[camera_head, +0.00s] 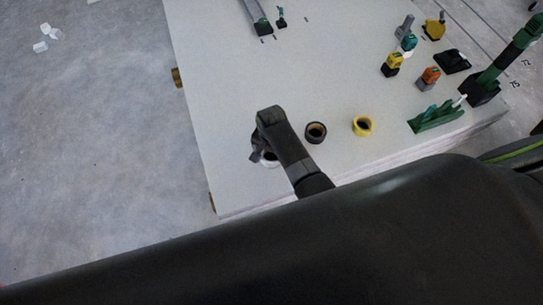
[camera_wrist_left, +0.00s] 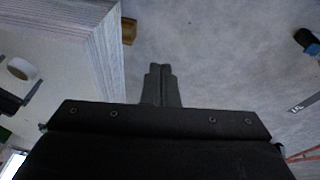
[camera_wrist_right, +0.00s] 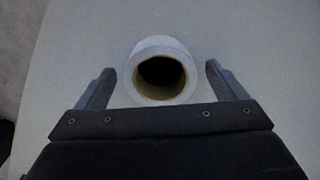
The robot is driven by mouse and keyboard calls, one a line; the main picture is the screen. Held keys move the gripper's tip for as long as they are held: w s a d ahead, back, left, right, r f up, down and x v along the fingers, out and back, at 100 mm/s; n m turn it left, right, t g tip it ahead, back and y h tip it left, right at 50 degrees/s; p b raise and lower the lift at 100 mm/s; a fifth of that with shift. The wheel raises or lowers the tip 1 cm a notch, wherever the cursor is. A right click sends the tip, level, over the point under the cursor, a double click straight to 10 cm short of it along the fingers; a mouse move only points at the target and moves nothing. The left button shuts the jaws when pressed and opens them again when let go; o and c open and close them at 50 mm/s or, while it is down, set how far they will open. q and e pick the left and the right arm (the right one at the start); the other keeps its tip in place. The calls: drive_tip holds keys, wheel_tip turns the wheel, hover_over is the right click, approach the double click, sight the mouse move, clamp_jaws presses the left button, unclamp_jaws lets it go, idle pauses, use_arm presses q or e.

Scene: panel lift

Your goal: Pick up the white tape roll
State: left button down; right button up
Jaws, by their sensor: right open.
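The white tape roll (camera_wrist_right: 162,70) stands on the pale panel surface, and its dark core opening faces the camera in the right wrist view. My right gripper (camera_wrist_right: 158,82) is open, with one finger on each side of the roll. Small gaps show between the fingers and the roll. In the head view my right gripper (camera_head: 257,148) is over the roll (camera_head: 270,163) and hides most of it. The left wrist view also shows the roll (camera_wrist_left: 21,69) at its left edge. My left gripper (camera_wrist_left: 162,84) has its fingers together, empty, beyond the panel stack's edge over the floor.
A black tape roll (camera_head: 316,132) and a yellow tape roll (camera_head: 363,126) stand right of the white one. Several tools and a green holder (camera_head: 436,117) are farther right. The panel stack (camera_head: 230,80) has clear surface behind the rolls.

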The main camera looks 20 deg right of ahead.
drive_tip(key=c, duration=1.1)
